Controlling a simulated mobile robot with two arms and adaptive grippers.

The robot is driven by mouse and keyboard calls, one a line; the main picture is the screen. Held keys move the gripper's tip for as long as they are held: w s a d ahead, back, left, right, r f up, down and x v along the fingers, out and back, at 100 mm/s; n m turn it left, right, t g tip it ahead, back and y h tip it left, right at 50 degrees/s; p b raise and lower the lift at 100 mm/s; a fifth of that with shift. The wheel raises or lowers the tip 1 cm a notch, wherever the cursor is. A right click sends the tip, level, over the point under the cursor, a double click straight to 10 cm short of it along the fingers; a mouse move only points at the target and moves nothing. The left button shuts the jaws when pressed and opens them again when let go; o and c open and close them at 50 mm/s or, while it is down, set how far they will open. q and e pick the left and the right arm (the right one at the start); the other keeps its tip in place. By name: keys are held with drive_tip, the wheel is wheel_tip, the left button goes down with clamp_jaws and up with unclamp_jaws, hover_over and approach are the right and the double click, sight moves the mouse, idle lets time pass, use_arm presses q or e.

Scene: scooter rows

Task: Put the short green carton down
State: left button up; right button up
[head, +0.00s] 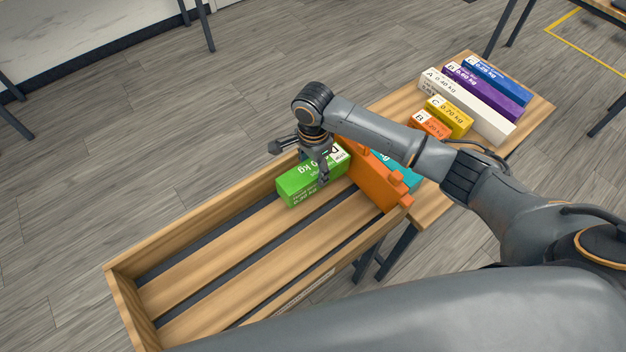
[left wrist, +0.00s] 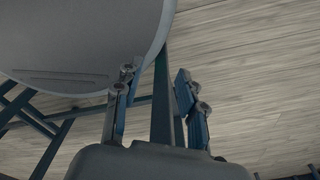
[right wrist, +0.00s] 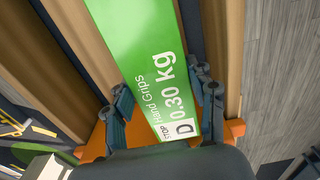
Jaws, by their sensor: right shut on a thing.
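The short green carton (head: 296,189) is at the far end of the slatted wooden crate (head: 190,219), beside an orange divider (head: 372,180). Its label reads "Hand Grips", D, 0.30 kg in the right wrist view (right wrist: 140,50). My right gripper (head: 322,172) is shut on the carton from above, its fingers at both sides near the labelled end. I cannot tell whether the carton's underside touches the slats. My left gripper (left wrist: 155,100) is open and empty in the left wrist view; it does not show in the head view.
A teal box (head: 405,170) lies beyond the divider. White (head: 465,105), purple (head: 490,92), blue (head: 500,80), yellow (head: 448,117) and orange (head: 430,124) boxes lie on the wooden surface at the right. The crate's near part is empty.

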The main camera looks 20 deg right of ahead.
sight(313, 167)
drive_tip(key=shift+w+f, duration=0.1)
drive_tip(key=shift+f, duration=0.9)
wheel_tip(313, 167, down, 3)
drive_tip(key=shift+f, duration=0.55)
drive_tip(key=o, duration=1.4)
use_arm(q)
drive_tip(key=shift+w, duration=0.75)
drive_tip(key=shift+w, duration=0.1)
use_arm(e)
wheel_tip(313, 167, up, 12)
drive_tip(key=shift+r, duration=0.1)
